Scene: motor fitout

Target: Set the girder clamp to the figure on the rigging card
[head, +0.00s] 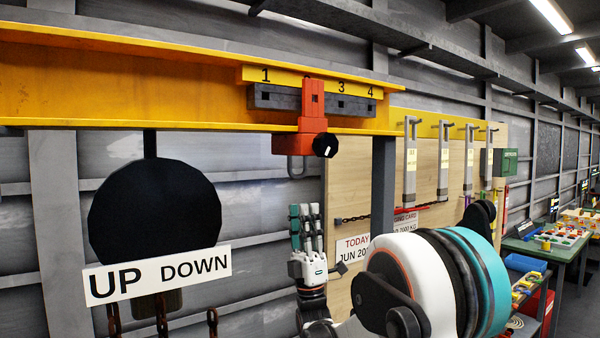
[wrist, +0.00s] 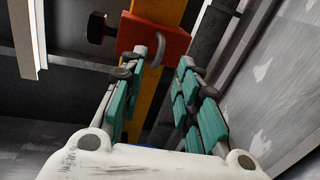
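The red girder clamp (head: 313,125) sits on the yellow girder (head: 180,85), at the scale plate (head: 310,80) marked 1 to 4. It covers most of the figure between 1 and 3. A black knob (head: 325,145) is on its front, and a grey shackle (head: 297,167) hangs below. My gripper (head: 306,207) points up below and slightly right of the shackle. In the wrist view its fingers (wrist: 165,65) are apart and empty, with the red clamp (wrist: 172,40) beyond the tips.
An UP/DOWN sign (head: 158,273) hangs at left under a black round body (head: 155,213), with chains below. A grey post (head: 383,190) stands right of the clamp. Grey hangers (head: 410,165) and a TODAY sign (head: 353,248) are on the wooden board (head: 345,190).

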